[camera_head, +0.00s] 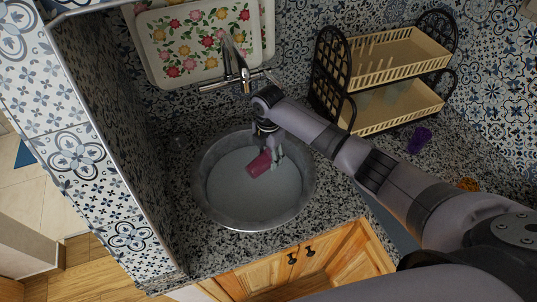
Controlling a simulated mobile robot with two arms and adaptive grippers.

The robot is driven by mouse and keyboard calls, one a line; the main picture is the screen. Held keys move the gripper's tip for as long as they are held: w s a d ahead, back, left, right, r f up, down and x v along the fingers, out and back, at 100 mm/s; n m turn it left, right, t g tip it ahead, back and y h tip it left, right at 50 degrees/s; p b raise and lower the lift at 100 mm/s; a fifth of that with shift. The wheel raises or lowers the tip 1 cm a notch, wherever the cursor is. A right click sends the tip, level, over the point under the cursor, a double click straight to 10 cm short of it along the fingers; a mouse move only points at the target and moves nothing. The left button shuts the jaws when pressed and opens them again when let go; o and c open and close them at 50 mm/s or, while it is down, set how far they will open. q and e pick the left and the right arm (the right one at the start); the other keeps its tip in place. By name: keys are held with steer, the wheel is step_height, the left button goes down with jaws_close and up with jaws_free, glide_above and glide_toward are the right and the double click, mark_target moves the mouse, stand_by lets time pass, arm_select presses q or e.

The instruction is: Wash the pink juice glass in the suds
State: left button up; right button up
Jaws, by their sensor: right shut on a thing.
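The pink juice glass (259,164) is at the round sink basin, tilted, above or in the grey suds (250,195); I cannot tell how deep it sits. My right gripper (269,153) is shut on the glass, with its fingers around the upper right end. The sink's metal rim (204,205) surrounds the greyish liquid. My left gripper is not in view.
A faucet (238,75) stands behind the basin, close to my right wrist. A floral tray (195,42) leans on the wall. A two-tier dish rack (385,75) and a purple cup (419,139) stand right on the granite counter. An orange object (468,185) lies farther right.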

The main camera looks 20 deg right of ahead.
steer(key=shift+r, duration=0.1)
steer(key=shift+r, duration=1.95)
